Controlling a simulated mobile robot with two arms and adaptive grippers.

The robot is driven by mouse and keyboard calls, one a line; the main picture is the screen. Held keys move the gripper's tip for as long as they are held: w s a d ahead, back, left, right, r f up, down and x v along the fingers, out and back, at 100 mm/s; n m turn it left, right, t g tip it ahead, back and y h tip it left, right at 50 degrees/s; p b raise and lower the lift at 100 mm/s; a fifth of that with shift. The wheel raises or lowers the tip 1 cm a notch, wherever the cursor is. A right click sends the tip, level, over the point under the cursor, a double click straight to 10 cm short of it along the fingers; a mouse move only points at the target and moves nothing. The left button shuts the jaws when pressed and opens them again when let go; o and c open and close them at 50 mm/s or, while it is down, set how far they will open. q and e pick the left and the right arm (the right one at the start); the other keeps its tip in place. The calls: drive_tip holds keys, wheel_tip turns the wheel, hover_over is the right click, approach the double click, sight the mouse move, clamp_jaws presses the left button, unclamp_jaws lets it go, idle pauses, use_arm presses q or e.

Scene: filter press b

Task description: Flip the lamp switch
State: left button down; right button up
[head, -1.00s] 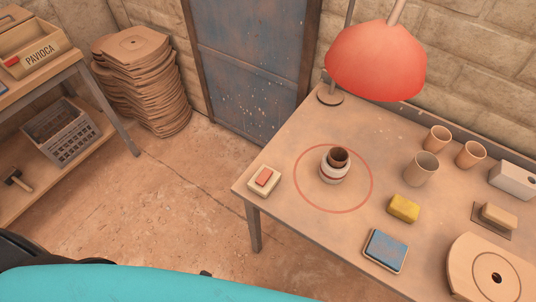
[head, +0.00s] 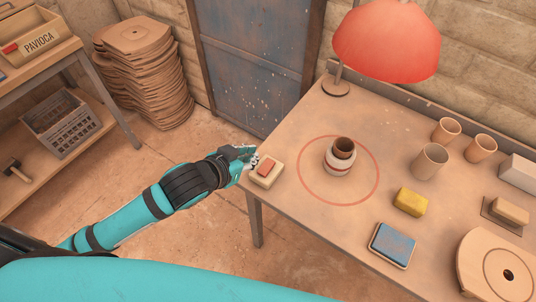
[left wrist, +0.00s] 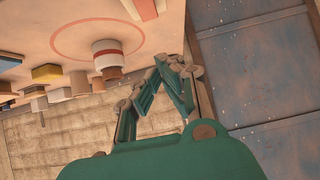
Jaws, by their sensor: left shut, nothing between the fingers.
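The lamp switch is a cream block with a red rocker (head: 265,168) at the table's left front corner. It also shows at the top edge of the left wrist view (left wrist: 146,8), partly cut off. The rocker's tilt is too small to tell. The lamp (head: 387,42) has a red shade and a round base at the table's back edge; no light from it is evident. My left gripper (head: 254,160) is shut and empty, close beside the switch on its left; I cannot tell whether they touch. My right gripper is not in view.
A striped pot (head: 339,164) stands inside a red circle right of the switch. A yellow sponge (head: 410,201), blue pad (head: 393,245) and several cups are farther right. A shelf (head: 88,112) and stacked mats (head: 145,75) stand left. Floor between is clear.

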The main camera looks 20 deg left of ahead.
use_arm(q)
hover_over(271, 159)
drive_tip(key=s, duration=0.1)
drive_tip(key=f, duration=0.5)
drive_tip(key=shift+s+a+p, duration=0.2)
drive_tip(key=shift+a+p, duration=0.15)
drive_tip(key=shift+a, duration=0.05)
wheel_tip(271, 159, down, 3)
drive_tip(key=shift+w+d+r, duration=0.1)
drive_tip(key=shift+r, duration=0.05)
drive_tip(key=shift+f, duration=0.65)
drive_tip(key=g+p, duration=0.1)
drive_tip(key=p, duration=0.2)
drive_tip(key=w+g+p, duration=0.1)
drive_tip(key=p, duration=0.2)
drive_tip(key=shift+w+d+f+y, duration=0.1)
drive_tip(key=shift+d+y, duration=0.05)
drive_tip(key=shift+y, duration=0.25)
drive_tip(key=shift+f+g+p, duration=0.2)
drive_tip(key=shift+g+p, duration=0.1)
drive_tip(key=shift+p, duration=0.1)
drive_tip(key=shift+w+d+f, duration=0.1)
drive_tip(key=shift+f, duration=0.45)
